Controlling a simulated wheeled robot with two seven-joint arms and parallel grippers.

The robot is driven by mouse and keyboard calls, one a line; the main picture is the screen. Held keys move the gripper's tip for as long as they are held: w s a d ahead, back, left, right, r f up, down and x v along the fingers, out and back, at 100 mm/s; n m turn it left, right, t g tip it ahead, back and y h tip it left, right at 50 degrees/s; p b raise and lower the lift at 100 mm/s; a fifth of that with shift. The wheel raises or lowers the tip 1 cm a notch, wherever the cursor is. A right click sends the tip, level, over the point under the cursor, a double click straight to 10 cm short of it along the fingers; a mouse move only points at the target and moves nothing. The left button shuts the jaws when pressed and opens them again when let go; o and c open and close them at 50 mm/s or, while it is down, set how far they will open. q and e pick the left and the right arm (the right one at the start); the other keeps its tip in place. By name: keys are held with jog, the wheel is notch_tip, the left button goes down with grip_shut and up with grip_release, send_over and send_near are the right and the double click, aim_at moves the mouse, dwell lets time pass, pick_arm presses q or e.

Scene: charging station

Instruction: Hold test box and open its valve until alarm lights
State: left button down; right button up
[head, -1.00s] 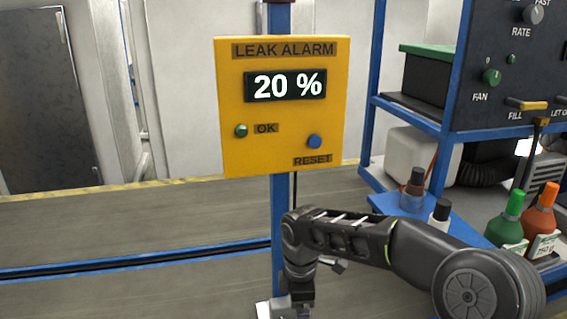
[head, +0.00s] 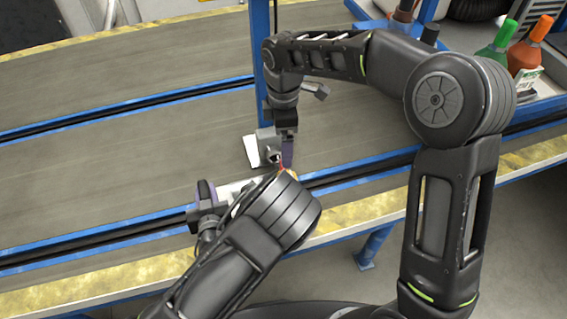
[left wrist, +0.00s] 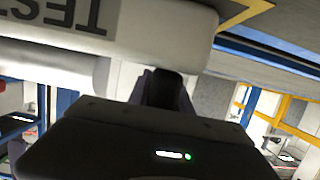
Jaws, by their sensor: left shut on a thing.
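The white test box, with the letters TEST upside down (left wrist: 130,22), fills the upper left of the left wrist view. In the head view only a pale strip of it (head: 236,187) shows, mostly hidden behind my left wrist. My left gripper (head: 205,195) is shut on the test box, its dark finger against the box in the left wrist view (left wrist: 168,90). My right gripper (head: 287,150) points down beside the box, just beyond my left wrist. Its grip is hidden. A small red and yellow part shows below it; I cannot tell whether it is the valve. The leak alarm is out of view.
The blue post (head: 263,60) stands behind my right gripper. The grey conveyor (head: 120,145) has blue rails and a yellow front edge. Green (head: 498,42) and orange (head: 528,50) bottles stand at upper right. The conveyor's left part is clear.

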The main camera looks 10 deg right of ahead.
notch_tip(320, 180, down, 11)
jog(key=shift+f, duration=0.1)
dwell(0.3)
jog(key=c, duration=1.4)
